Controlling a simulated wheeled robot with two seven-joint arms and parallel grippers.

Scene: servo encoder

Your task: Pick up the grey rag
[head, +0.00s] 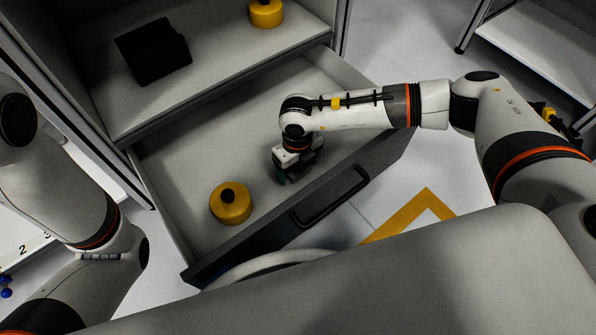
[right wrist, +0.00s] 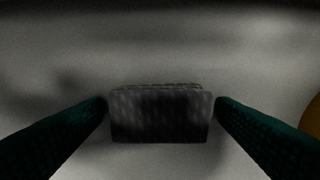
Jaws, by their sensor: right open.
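The grey rag (right wrist: 160,115) shows in the right wrist view as a dark grey, folded block on the pale drawer floor. It lies between the two green fingers of my right gripper (right wrist: 160,108), which are apart, one on each side of it. Whether the fingertips touch it I cannot tell. In the head view my right gripper (head: 290,176) points down into the open drawer, and the rag is hidden there beneath it. My left arm comes in at the left edge of the head view, but its gripper is out of the picture.
The open drawer (head: 170,160) has a dark front with a handle (head: 330,198). A yellow round object with a black knob (head: 231,203) stands in it left of my right gripper. A shelf above holds a black box (head: 153,52) and another yellow object (head: 266,13).

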